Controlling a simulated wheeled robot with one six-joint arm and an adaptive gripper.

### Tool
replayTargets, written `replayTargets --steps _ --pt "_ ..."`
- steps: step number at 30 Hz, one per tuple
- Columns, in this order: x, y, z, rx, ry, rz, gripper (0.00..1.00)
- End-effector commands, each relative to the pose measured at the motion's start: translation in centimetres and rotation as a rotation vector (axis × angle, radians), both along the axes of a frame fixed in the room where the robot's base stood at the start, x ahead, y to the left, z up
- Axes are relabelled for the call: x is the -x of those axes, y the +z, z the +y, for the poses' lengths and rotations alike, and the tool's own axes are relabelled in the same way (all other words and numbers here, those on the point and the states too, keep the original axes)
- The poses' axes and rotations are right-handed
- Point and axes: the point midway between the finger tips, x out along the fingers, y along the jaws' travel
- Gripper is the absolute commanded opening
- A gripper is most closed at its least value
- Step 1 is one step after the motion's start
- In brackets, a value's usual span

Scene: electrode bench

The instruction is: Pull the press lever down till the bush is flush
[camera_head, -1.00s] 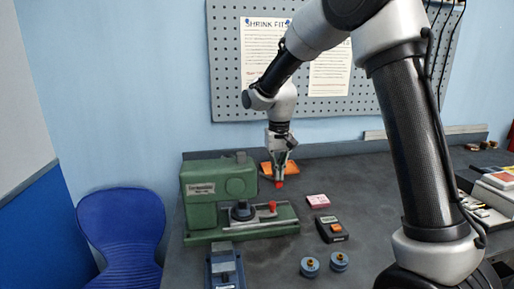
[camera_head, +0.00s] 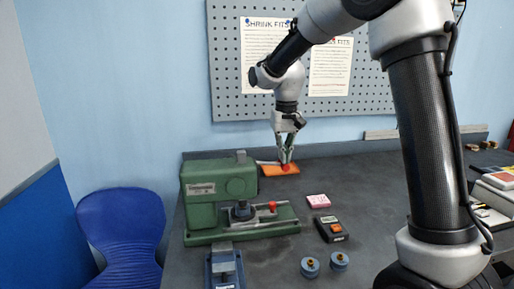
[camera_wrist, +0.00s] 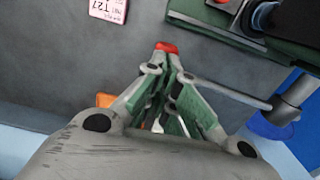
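The green press (camera_head: 205,185) stands at the left of the bench. Its thin grey lever rod (camera_head: 267,162) reaches right from the press, about level, to a red knob (camera_head: 286,168). My gripper (camera_head: 285,161) points down with its fingers closed around the knob. In the wrist view the fingertips (camera_wrist: 165,55) meet at the red knob (camera_wrist: 167,47), and the lever rod (camera_wrist: 230,92) runs off to the right. A dark round part (camera_head: 242,211) sits on the press bed beneath the head. The bush cannot be made out, nor whether it is flush.
An orange pad (camera_head: 270,171) lies behind the knob. A pink note (camera_head: 318,201), a dark handheld meter (camera_head: 331,229) and two blue rings with brass centres (camera_head: 310,267) lie right of the press. A blue fixture (camera_head: 224,268) stands in front.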

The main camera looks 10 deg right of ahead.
Motion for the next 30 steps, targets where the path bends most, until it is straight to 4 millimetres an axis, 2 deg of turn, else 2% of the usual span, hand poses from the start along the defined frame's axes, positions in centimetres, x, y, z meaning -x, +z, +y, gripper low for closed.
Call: replayTargets --steps 13,24,30 --pt "0.0 0.7 -0.1 0.0 0.001 -0.001 0.0" --pt "0.0 4.2 -0.1 0.0 0.001 -0.002 0.0" --pt "0.0 5.5 -0.1 0.0 0.001 -0.001 0.0"
